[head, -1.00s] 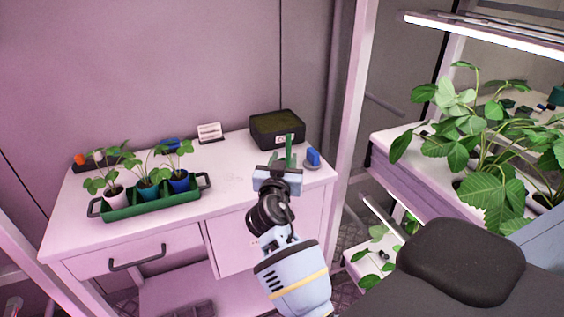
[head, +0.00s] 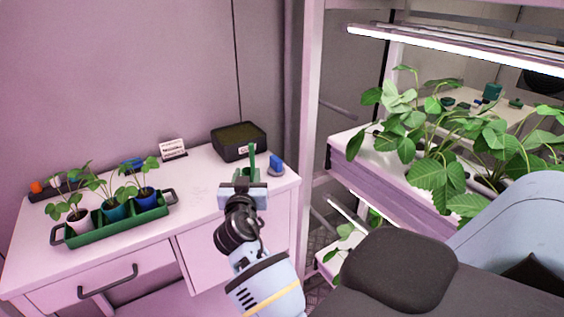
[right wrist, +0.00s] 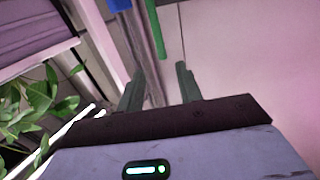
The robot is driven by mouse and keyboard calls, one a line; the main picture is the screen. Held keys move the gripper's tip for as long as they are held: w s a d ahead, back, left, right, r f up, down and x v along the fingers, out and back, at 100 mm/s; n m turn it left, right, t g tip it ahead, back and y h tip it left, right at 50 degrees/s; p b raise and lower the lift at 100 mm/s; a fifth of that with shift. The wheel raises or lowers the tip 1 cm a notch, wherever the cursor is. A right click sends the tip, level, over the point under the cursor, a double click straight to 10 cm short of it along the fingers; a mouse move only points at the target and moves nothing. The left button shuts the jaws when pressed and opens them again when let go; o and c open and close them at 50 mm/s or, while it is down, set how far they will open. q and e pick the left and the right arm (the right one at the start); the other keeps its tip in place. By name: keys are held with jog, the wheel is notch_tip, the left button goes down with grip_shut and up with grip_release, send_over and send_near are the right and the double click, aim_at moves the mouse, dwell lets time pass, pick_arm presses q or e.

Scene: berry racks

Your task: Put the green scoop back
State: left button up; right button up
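A thin green piece (head: 252,160), which looks like the green scoop, shows upright in front of the dark box (head: 226,149) at the right end of the white desk. Its lower end is hidden behind my right gripper (head: 241,174) in the head view. In the right wrist view the green scoop (right wrist: 145,28) is a bright green bar beyond the fingertips, not between them. My right gripper (right wrist: 160,75) has its two dark fingers apart with nothing between them. My left gripper is not in view.
A blue item (head: 276,166) stands by the desk's right edge, close to the gripper. A green tray (head: 117,226) with potted seedlings sits on the left of the desk (head: 195,183). A small white card (head: 173,149) stands behind. Leafy plants fill a rack (head: 375,180) at right.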

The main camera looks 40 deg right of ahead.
jog(key=s+a+f+n+y, duration=0.4)
jog(key=s+f, duration=0.2)
jog(key=f, duration=0.5)
jog(key=s+a+f+n+y, duration=0.4)
jog(key=s+f, duration=0.3)
jog(key=f, duration=0.4)
jog(key=s+a+f+n+g+y, duration=0.1)
jog(key=s+a+f+y, duration=0.1)
jog(key=s, duration=0.6)
jog(key=s+a+f+n+g+y, duration=0.1)
jog(key=s+a+f+y, duration=0.1)
jog(key=s+a+f, duration=0.3)
jog(key=s+a+f+n+g+y, duration=0.1)
jog(key=s+a+f+g+y, duration=0.1)
jog(key=s, duration=1)
notch_tip(320, 180, down, 3)
jog(key=shift+s+a+r+y, duration=0.1)
jog(key=shift+s+a+y, duration=0.3)
jog(key=shift+a, duration=0.3)
